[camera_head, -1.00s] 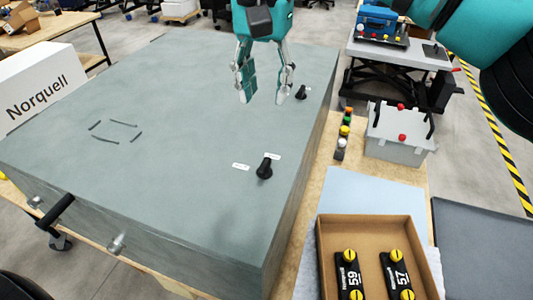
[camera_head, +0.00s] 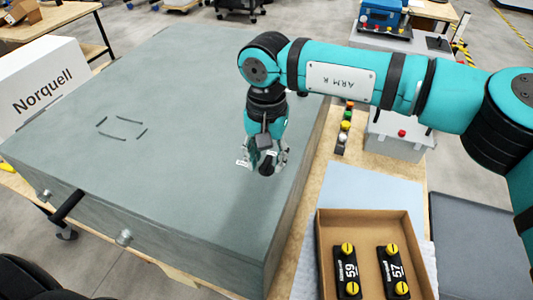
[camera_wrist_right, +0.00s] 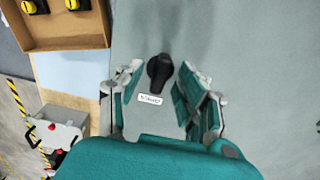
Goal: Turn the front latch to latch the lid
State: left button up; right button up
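The large grey lid (camera_head: 170,110) lies flat and closed as far as I can see. The front latch, a black knob (camera_head: 267,170), stands on its right part near the right edge. It also shows in the right wrist view (camera_wrist_right: 160,70), with a small white label (camera_wrist_right: 150,99) beside it. My right gripper (camera_head: 264,160) is above the knob, pointing down. In the wrist view its fingers (camera_wrist_right: 160,88) are spread, with the knob between or just beyond the fingertips; contact cannot be told. My left gripper is not in view.
My right arm covers most of the rear latch. A cardboard box (camera_head: 315,265) with two black, yellow-knobbed parts is at the lower right. A grey case (camera_head: 400,140) and a row of coloured buttons (camera_head: 344,130) stand right of the lid.

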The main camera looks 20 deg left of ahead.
jog(key=shift+c, duration=0.5)
grip_shut()
